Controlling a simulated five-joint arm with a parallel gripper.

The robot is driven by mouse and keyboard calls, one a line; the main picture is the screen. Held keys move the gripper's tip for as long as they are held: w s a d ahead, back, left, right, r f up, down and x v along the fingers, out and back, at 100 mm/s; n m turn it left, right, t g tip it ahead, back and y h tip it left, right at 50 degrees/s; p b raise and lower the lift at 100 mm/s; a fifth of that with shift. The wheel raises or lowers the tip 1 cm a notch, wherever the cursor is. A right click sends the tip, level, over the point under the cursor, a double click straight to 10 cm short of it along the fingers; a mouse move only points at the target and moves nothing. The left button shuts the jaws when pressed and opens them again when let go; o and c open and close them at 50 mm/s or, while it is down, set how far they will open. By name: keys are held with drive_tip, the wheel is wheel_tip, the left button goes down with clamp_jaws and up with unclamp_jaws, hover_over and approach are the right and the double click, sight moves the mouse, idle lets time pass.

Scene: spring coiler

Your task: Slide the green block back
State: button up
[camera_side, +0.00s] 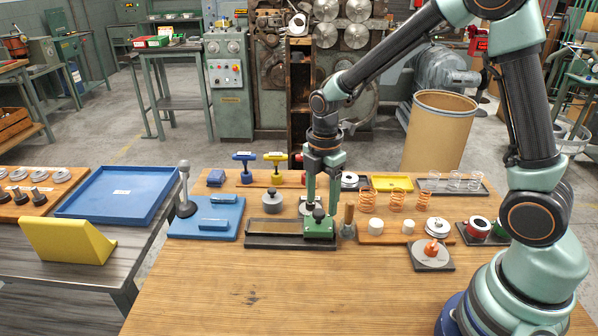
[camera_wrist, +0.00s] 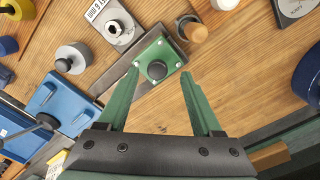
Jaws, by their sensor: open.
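The green block (camera_side: 319,226) sits at the right end of a dark rail base (camera_side: 275,240) on the wooden bench. A dark round knob (camera_side: 318,214) stands on top of it. In the wrist view the green block (camera_wrist: 162,54) shows as a plate with corner screws and the dark knob (camera_wrist: 157,70) near its middle. My gripper (camera_side: 320,207) points down over the block, with its fingers at about the knob's height. In the wrist view my gripper (camera_wrist: 158,82) is open, one green finger on each side and the knob between the tips. I cannot tell whether either finger touches it.
A blue fixture (camera_side: 208,218) with a lever stands left of the rail. A wooden-handled tool (camera_side: 348,218) stands close on the right. Copper springs (camera_side: 396,198) and a wooden tray (camera_side: 400,235) lie further right. The front of the bench is clear.

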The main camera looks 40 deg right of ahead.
sight(321, 212)
wheel_tip(321, 212, up, 10)
drive_tip(key=shift+f, duration=0.2)
drive_tip(key=s+r+m+t, duration=0.2)
drive_tip(key=s+m, duration=0.3)
drive_tip(key=m, duration=0.4)
drive_tip(key=s+d+r+m+t, duration=0.1)
drive_tip(key=s+r+m+t, duration=0.2)
drive_tip(key=m, duration=0.6)
drive_tip(key=shift+s+d+r+t, duration=0.25)
drive_tip(key=shift+s+r, duration=0.5)
drive_tip(key=shift+s, duration=0.4)
